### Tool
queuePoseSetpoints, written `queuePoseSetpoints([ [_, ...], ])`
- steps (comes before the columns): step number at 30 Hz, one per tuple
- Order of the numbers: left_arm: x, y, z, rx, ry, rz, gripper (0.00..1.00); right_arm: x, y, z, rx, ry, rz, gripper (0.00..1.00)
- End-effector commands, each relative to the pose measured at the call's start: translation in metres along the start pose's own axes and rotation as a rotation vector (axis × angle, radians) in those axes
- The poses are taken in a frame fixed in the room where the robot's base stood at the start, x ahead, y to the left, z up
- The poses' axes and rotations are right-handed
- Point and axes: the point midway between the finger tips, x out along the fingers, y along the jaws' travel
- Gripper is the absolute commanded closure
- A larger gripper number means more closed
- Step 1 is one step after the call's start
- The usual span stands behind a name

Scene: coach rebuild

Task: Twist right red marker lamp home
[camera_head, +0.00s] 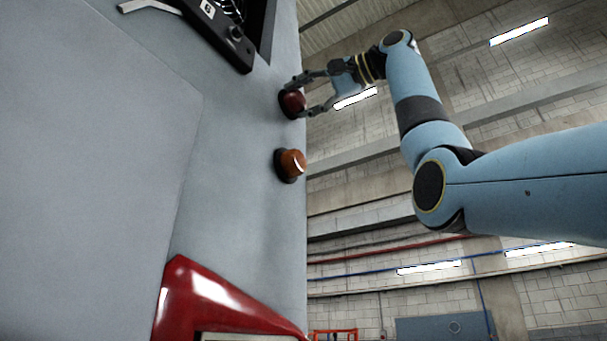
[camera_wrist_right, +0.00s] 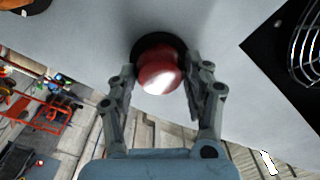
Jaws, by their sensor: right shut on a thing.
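The right red marker lamp (camera_head: 292,103) is a dark red dome on a black round base, set on the grey coach panel (camera_head: 240,140) near its right edge. In the right wrist view the lamp (camera_wrist_right: 160,72) sits against the pale panel, its base ring partly hidden behind the dome. My right gripper (camera_head: 300,98) is shut on the lamp, one finger on each side of it; the fingers also flank the dome in the right wrist view (camera_wrist_right: 160,88). I cannot tell whether the base is flush with the panel. My left gripper is not in view.
An orange lamp (camera_head: 291,164) sticks out below the red one. Right of the panel edge is open room around my arm.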

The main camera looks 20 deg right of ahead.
Motion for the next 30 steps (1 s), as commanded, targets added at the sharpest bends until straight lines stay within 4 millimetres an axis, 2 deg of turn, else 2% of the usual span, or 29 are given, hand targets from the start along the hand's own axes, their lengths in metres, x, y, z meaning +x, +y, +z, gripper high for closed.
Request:
queuePoseSetpoints([
  [4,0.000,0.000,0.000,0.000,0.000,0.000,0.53,-0.001,-0.001,-0.001,0.001,0.003,-0.001,0.82],
  [5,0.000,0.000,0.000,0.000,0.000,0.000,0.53,-0.001,-0.001,-0.001,0.000,0.003,-0.001,0.46],
  [10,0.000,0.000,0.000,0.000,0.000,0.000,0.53,0.000,0.000,-0.001,0.000,0.002,-0.001,0.26],
  [20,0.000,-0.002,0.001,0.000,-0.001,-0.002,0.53,-0.005,0.000,-0.001,0.000,0.003,0.000,0.26],
  [23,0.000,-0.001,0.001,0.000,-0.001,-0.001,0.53,-0.018,0.000,-0.001,-0.001,0.004,0.000,0.26],
  [30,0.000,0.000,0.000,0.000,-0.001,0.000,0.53,-0.073,0.001,-0.002,-0.002,0.006,0.001,0.26],
])
